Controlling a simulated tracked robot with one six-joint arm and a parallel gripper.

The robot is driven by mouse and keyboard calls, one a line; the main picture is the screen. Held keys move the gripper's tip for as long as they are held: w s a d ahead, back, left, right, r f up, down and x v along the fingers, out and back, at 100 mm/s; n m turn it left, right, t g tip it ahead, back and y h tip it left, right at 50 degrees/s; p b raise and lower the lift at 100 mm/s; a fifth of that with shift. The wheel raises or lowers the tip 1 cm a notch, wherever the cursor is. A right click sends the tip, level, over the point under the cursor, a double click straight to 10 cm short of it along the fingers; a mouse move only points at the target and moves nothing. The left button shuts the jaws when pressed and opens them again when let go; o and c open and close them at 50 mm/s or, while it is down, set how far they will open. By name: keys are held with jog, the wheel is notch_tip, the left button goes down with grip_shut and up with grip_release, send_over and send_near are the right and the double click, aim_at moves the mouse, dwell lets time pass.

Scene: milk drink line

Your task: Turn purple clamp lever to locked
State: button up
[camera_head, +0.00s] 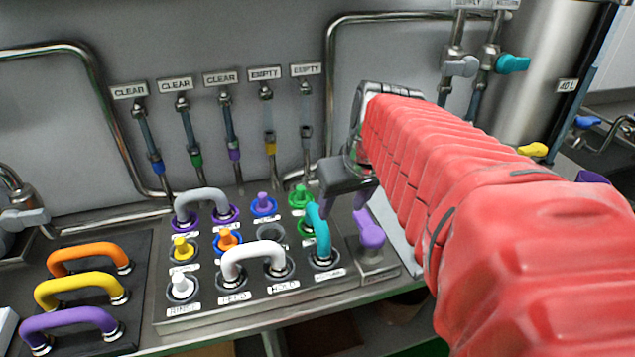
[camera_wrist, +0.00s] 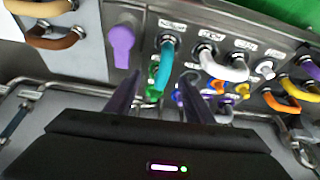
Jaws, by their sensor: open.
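The purple clamp lever (camera_head: 369,230) stands at the right end of the grey connection panel, on a small metal base. It also shows in the wrist view (camera_wrist: 122,44), left of the fingers. My gripper (camera_head: 350,190) is above and just behind the lever in the head view. In the wrist view my gripper (camera_wrist: 158,88) is open, its two dark fingers apart with nothing held between them. The fingers appear apart from the lever. The lettering on the lever's base is too small to read.
A teal hose loop (camera_head: 321,232) stands just left of the lever. White (camera_head: 252,256) and grey (camera_head: 205,196) loops and several coloured plugs fill the panel. Orange, yellow and purple (camera_head: 70,320) loops lie at the left. Labelled tubes (camera_head: 190,130) hang on the back wall.

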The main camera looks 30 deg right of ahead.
send_near(363, 217)
jog(key=v, duration=0.6)
jog(key=shift+w+f+m, duration=0.15)
jog(key=shift+m, duration=0.25)
jog(key=shift+f, duration=0.1)
jog(key=x, duration=1.3)
jog(key=shift+w+d+f, duration=0.1)
jog(key=shift+f, duration=0.2)
jog(key=shift+c, duration=0.5)
